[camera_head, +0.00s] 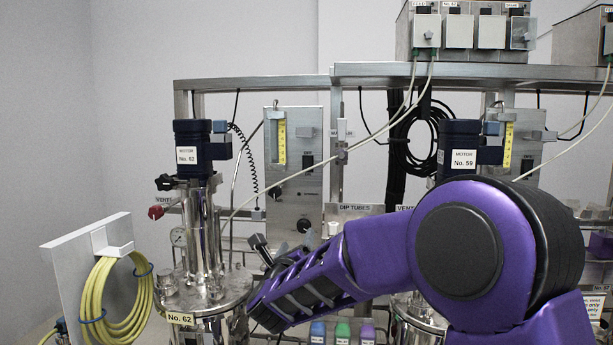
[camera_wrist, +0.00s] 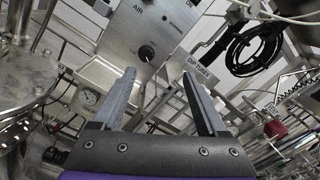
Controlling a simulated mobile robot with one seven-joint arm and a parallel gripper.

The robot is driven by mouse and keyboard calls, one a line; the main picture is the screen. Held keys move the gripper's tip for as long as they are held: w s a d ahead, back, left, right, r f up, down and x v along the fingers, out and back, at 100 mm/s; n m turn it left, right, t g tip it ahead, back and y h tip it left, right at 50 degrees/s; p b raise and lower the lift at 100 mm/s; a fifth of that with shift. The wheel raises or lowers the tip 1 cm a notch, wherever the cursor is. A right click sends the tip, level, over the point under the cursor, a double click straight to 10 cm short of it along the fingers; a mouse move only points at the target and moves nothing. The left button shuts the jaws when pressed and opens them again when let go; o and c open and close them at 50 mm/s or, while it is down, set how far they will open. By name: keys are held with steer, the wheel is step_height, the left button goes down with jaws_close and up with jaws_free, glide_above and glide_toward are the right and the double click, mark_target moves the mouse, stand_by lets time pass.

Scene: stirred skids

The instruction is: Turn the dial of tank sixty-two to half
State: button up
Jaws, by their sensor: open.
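Tank No. 62 (camera_head: 205,297) is a steel vessel at the left in the head view, with a motor (camera_head: 192,148) labelled No. 62 on top. A grey control panel (camera_head: 294,175) hangs behind it to the right. A black round dial (camera_head: 303,225) sits low on that panel. In the wrist view the dial (camera_wrist: 146,53) shows beneath the word AIR; its exact setting is too small to read. My gripper (camera_wrist: 158,72) is open and empty, its fingers pointing toward the panel, apart from the dial. In the head view my gripper (camera_head: 287,242) is just below the panel.
A yellow hose coil (camera_head: 115,300) hangs on a white stand at the left. Motor No. 59 (camera_head: 460,148) stands at the right. A DIP TUBES label (camera_head: 354,208) sits right of the panel. A black cable coil (camera_wrist: 248,50) hangs upper right in the wrist view.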

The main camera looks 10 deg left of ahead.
step_height(320, 180, down, 4)
steer(key=p, duration=0.1)
glide_toward(303, 228)
steer(key=shift+g, duration=0.3)
steer(key=w, duration=0.8)
steer(key=shift+w+d+r, duration=0.15)
steer(key=shift+w, duration=0.15)
steer(key=shift+c, duration=0.3)
jaws_close()
